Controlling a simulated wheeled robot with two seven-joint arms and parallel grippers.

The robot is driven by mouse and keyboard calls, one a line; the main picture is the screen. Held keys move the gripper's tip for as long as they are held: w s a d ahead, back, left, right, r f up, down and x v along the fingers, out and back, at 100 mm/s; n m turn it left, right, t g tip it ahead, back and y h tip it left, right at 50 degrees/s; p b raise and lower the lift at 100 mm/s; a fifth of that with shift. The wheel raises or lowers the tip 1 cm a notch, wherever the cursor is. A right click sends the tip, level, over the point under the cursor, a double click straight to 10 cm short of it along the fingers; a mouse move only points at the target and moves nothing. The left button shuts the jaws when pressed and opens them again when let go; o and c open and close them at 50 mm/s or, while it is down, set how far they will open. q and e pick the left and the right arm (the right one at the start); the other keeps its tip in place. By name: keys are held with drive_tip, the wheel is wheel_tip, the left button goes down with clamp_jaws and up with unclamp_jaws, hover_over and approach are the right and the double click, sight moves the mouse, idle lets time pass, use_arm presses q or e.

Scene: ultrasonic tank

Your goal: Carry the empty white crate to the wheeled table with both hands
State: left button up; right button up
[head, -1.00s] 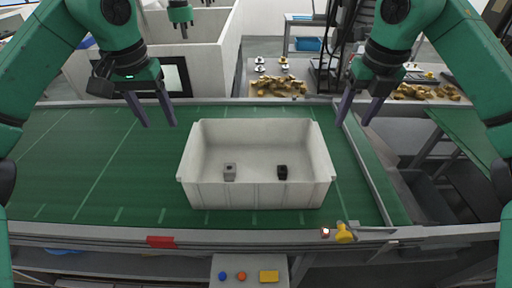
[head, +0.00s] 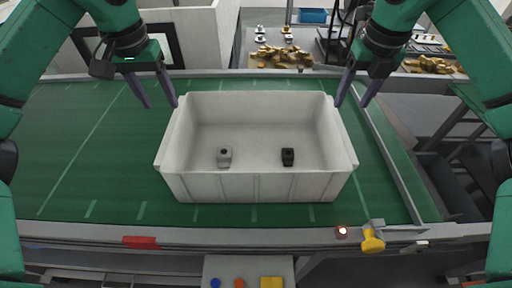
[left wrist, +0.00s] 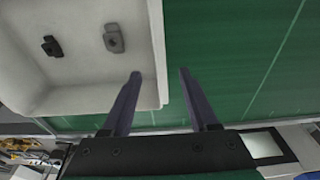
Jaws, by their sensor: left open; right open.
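The white crate (head: 256,188) stands upright on the green conveyor belt. It is not empty in the picture: a small grey piece (head: 224,158) and a small black piece (head: 288,157) are on its floor. My left gripper (head: 157,104) is open by the crate's far left corner. In the left wrist view its open fingers (left wrist: 160,73) appear on either side of the crate's side wall (left wrist: 157,45); their height above the rim is unclear. My right gripper (head: 352,103) is open by the far right corner. I cannot make out the wheeled table for certain.
The green belt (head: 90,160) is clear left of the crate. A metal rail (head: 395,165) runs along its right. A yellow knob (head: 372,241) and a red block (head: 140,242) are on the front edge. Brown pieces (head: 282,57) lie on a table behind.

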sight(176, 133)
use_arm(q)
drive_tip(key=f, duration=0.4)
drive_tip(key=w+f, duration=0.1)
drive_tip(key=f, duration=0.3)
drive_tip(key=w+f, duration=0.1)
drive_tip(key=f, duration=0.4)
use_arm(e)
drive_tip(key=f, duration=0.4)
drive_tip(key=w+f, duration=0.1)
drive_tip(key=f, duration=0.3)
drive_tip(key=w+f, duration=0.1)
drive_tip(key=f, duration=0.4)
drive_tip(key=shift+s, duration=0.1)
use_arm(q)
clamp_jaws()
use_arm(e)
clamp_jaws()
use_arm(q)
drive_tip(key=shift+r, duration=0.1)
use_arm(e)
drive_tip(key=shift+r, duration=0.1)
